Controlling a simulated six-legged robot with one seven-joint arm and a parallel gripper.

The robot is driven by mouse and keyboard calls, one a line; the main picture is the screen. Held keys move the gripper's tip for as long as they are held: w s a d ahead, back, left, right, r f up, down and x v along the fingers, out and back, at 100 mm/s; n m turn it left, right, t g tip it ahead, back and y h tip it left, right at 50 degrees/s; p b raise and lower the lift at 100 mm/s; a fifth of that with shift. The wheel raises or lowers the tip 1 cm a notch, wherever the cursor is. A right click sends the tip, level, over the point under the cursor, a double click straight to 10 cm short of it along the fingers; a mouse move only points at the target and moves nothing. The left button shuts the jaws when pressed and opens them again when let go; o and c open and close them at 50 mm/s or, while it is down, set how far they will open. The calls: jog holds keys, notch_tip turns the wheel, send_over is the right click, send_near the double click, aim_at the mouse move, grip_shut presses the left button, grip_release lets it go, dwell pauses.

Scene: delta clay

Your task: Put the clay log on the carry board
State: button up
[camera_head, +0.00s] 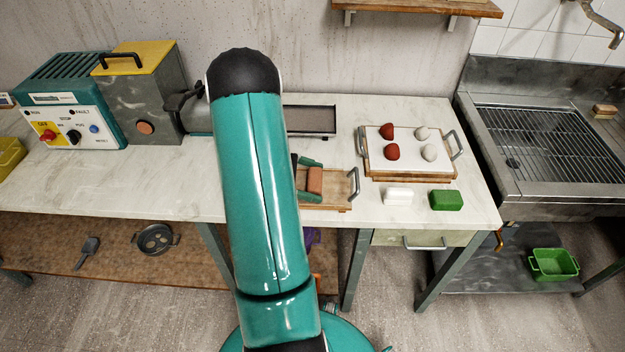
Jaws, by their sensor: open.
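A terracotta clay log (315,180) shows just right of my arm, over the left part of a small wooden carry board (338,202) with a metal handle at its right end. The log seems to lie on the board, but its underside is hidden. My gripper (316,181) is open, with one green finger behind the log and one in front of it. I cannot tell whether the fingers touch it. My arm hides the board's left end and most of the gripper.
A larger handled board (440,175) holds red and white lumps to the right. A white block (398,196) and a green block (446,200) lie near the front edge. A machine (70,105) stands at left, a metal sink (540,150) at right. The left front counter is clear.

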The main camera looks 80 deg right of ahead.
jog(key=v, duration=1.2)
jog(key=shift+w+r, duration=0.1)
jog(key=shift+w, duration=0.05)
jog(key=w+a+r+m+t, duration=0.1)
jog(key=w+a+r+t, duration=0.25)
jog(key=a, duration=0.35)
jog(key=w+a+r+t+h, duration=0.1)
jog(key=w+a+r+t, duration=0.15)
jog(key=a+r, duration=0.35)
jog(key=w+a+r+m+t, duration=0.15)
jog(key=w+a+r, duration=0.25)
jog(key=a, duration=0.4)
jog(key=s+a+r+t+y, duration=0.1)
jog(key=a+r+t, duration=0.1)
jog(key=a, duration=0.5)
jog(key=a+r+t+y, duration=0.1)
jog(key=a+r+t, duration=0.1)
jog(key=a+t, duration=0.3)
jog(key=s+a+r+t+y, duration=0.1)
jog(key=a+r+t+y, duration=0.1)
jog(key=a, duration=0.9)
jog(key=shift+s+a+r+t, duration=0.15)
jog(key=shift+s+r+t, duration=0.3)
jog(key=shift+t, duration=0.6)
